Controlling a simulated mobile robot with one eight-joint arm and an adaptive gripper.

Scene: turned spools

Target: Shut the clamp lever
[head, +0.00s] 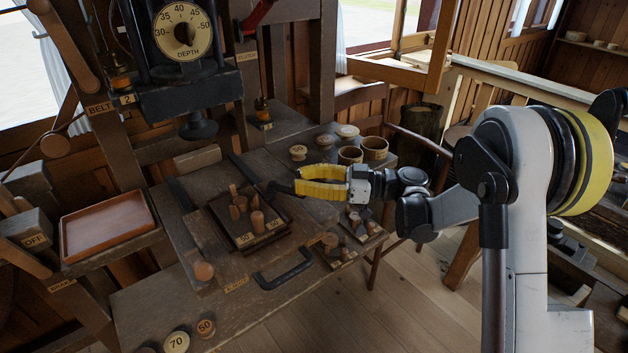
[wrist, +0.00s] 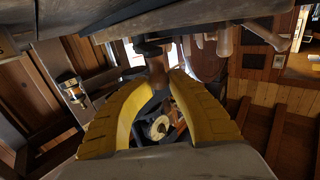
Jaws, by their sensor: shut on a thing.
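My gripper (head: 297,187) reaches in from the right over the bench, its yellow fingers pointing left. A dark lever end (head: 281,187), which looks like the clamp lever, is at the fingertips, just beyond the block tray's back right corner. In the wrist view the yellow fingers (wrist: 165,82) close around a dark brown handle (wrist: 156,66), which runs up to a dark crosspiece. The fingers and the low light hide most of the lever, so I cannot tell how far it is swung.
A dark tray (head: 279,234) with upright wooden pegs stands left of and below my gripper. A black pull handle (head: 284,272) is at the bench front. Wooden pots (head: 375,148) stand behind my gripper. A depth dial (head: 181,31) and an empty reddish tray (head: 108,222) are left.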

